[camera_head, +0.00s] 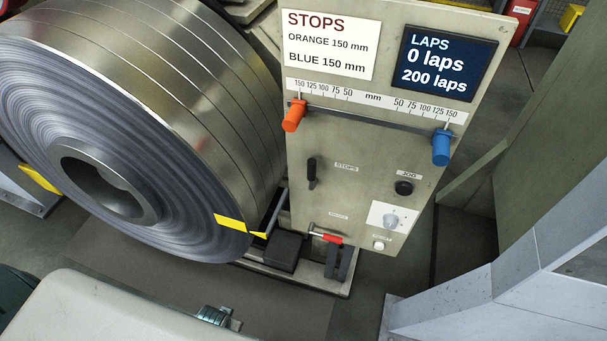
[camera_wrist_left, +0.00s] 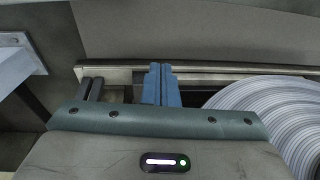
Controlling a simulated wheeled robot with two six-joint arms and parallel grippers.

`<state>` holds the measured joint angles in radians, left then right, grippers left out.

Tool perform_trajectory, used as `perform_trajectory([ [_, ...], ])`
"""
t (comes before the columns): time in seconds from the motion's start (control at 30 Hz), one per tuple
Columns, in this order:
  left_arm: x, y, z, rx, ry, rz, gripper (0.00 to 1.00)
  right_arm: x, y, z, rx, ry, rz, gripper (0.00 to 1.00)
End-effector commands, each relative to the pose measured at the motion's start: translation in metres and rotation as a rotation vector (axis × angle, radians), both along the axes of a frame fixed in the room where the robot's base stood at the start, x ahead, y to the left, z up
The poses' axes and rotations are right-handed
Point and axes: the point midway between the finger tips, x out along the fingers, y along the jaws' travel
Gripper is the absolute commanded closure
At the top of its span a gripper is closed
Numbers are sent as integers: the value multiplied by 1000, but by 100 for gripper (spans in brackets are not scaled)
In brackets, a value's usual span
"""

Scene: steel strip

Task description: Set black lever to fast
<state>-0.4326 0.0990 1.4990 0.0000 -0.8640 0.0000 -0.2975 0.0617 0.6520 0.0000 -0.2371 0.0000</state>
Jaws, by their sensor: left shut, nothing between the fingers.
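The black lever (camera_head: 311,172) is on the left side of the upright control panel (camera_head: 360,190), in the head view. It stands roughly upright along the panel face. No fast or slow marking beside it can be read. My left gripper (camera_wrist_left: 162,84) shows in the wrist view with its two blue fingers together and nothing between them. It is apart from the lever, which does not show in that view. My right gripper is in neither view.
A large steel coil (camera_head: 215,80) fills the left, close beside the panel. Orange (camera_head: 294,115) and blue (camera_head: 441,147) stop knobs, a black jog knob (camera_head: 403,187) and a white dial plate (camera_head: 390,216) stick out nearby. A red-handled lever (camera_head: 327,237) sits low. A grey metal frame (camera_head: 480,295) stands right.

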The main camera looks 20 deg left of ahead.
Motion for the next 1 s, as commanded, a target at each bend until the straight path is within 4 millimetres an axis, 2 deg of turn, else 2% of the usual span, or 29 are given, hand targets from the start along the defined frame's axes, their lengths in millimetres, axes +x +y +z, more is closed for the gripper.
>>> perform_trajectory([
  [0.1, 18, -4, 37, 1, -26, -6, 100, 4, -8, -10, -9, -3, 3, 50],
  [0.37, 43, -18, 132, -27, -93, -2, 100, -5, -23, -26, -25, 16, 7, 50],
  [0.53, 64, -40, 200, -143, -216, 31, 100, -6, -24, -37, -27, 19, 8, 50],
  [0.6, 82, -58, 232, -266, -312, 64, 100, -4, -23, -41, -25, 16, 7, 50],
  [0.8, 133, -96, 293, -654, -518, 200, 100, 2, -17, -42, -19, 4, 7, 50],
  [0.9, 158, -107, 324, -879, -597, 301, 100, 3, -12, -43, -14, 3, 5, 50],
  [1.0, 182, -108, 352, -1099, -652, 414, 100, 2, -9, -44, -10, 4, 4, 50],
])
